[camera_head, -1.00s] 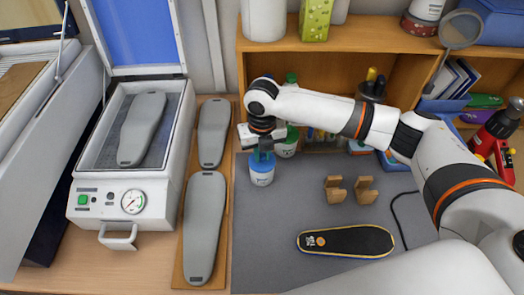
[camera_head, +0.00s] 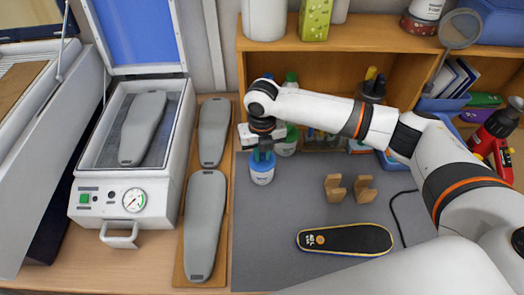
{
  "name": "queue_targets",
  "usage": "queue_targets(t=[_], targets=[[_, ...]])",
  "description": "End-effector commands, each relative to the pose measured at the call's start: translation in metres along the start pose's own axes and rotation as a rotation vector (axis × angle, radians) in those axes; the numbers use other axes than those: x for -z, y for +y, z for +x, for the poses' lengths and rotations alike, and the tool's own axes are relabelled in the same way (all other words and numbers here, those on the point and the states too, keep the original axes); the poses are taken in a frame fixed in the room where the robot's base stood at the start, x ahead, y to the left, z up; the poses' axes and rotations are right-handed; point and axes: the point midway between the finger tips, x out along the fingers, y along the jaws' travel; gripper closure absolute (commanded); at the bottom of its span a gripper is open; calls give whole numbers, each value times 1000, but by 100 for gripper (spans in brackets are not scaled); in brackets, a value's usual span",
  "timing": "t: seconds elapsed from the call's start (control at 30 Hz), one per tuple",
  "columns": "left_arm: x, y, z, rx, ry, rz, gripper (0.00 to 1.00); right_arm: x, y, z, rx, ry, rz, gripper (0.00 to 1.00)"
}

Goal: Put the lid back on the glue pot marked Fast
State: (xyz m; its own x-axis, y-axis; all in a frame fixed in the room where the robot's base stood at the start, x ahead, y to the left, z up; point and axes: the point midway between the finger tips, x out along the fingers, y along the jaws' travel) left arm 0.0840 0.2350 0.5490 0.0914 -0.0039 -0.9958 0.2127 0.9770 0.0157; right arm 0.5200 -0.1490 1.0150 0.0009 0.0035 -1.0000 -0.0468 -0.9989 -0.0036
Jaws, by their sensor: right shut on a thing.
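A white glue pot (camera_head: 262,177) with a blue label stands upright on the grey mat (camera_head: 290,213), near its back left. A blue lid (camera_head: 261,163) is at its top; I cannot tell whether it is fully seated. My right gripper (camera_head: 262,153) comes down from above and is shut on the blue lid. The writing on the pot is too small to read. A second pot with green on it (camera_head: 288,142) stands just behind and to the right, partly hidden by my right arm. My left gripper is not in view.
Grey lasts (camera_head: 204,225) lie on a board to the left, beside a press (camera_head: 126,188). A wooden shelf (camera_head: 340,50) stands behind. The mat's front left is clear.

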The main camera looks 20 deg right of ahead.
Motion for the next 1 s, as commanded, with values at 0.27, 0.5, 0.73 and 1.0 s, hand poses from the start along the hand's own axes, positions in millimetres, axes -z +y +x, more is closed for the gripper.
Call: queue_targets(t=[0.27,0.5,0.73,1.0], targets=[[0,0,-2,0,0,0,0,0,0,-1,0,0,0,100],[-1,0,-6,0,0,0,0,0,0,-1,0,0,0,100],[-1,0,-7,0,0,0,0,0,0,0,0,1,0,100],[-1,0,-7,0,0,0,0,0,0,0,0,0,0,78]])
